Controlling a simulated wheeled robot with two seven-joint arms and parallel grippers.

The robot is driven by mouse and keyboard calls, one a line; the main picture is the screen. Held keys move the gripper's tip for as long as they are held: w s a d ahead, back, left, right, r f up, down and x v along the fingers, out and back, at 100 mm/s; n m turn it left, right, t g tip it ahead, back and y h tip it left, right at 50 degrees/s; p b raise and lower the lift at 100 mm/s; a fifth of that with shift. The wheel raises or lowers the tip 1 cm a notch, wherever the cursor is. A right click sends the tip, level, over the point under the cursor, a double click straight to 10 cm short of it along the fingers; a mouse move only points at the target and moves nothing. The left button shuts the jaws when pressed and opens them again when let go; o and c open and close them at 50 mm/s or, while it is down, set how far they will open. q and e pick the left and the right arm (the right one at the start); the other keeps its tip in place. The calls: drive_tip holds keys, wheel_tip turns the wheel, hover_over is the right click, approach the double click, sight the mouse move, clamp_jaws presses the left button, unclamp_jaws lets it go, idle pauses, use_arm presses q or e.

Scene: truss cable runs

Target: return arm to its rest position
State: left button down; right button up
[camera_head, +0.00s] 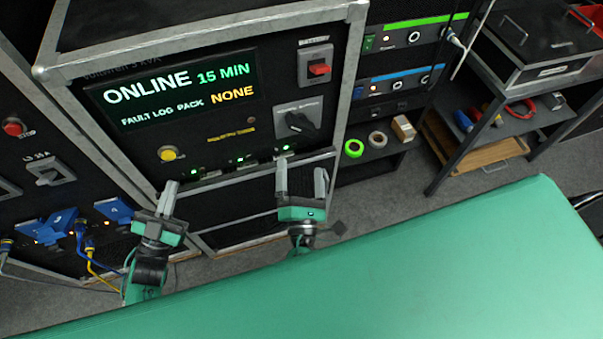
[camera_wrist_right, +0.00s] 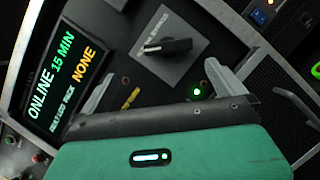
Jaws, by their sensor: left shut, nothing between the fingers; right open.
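My left gripper (camera_head: 168,192) is shut and empty in the head view, in front of the lower left of the black cabinet (camera_head: 120,145). My right gripper (camera_head: 301,176) is open and empty in front of the cabinet's lower right. In the right wrist view the open fingers (camera_wrist_right: 166,72) point toward the panel, with a black rotary knob (camera_wrist_right: 167,46) beyond and between them. The knob also shows in the head view (camera_head: 300,121). I cannot tell whether the fingers touch the panel. The display (camera_head: 170,95) reads ONLINE, 15 MIN, FAULT LOG PACK NONE.
A red switch (camera_head: 319,70) and a yellow button (camera_head: 167,154) are on the panel. Blue plugs with cables (camera_head: 60,222) are at the left. A rack shelf holds a green tape roll (camera_head: 353,148). A cart (camera_head: 478,150) with tools stands at the right. Grey floor (camera_head: 390,185) is clear between.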

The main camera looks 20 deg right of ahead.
idle(0.5)
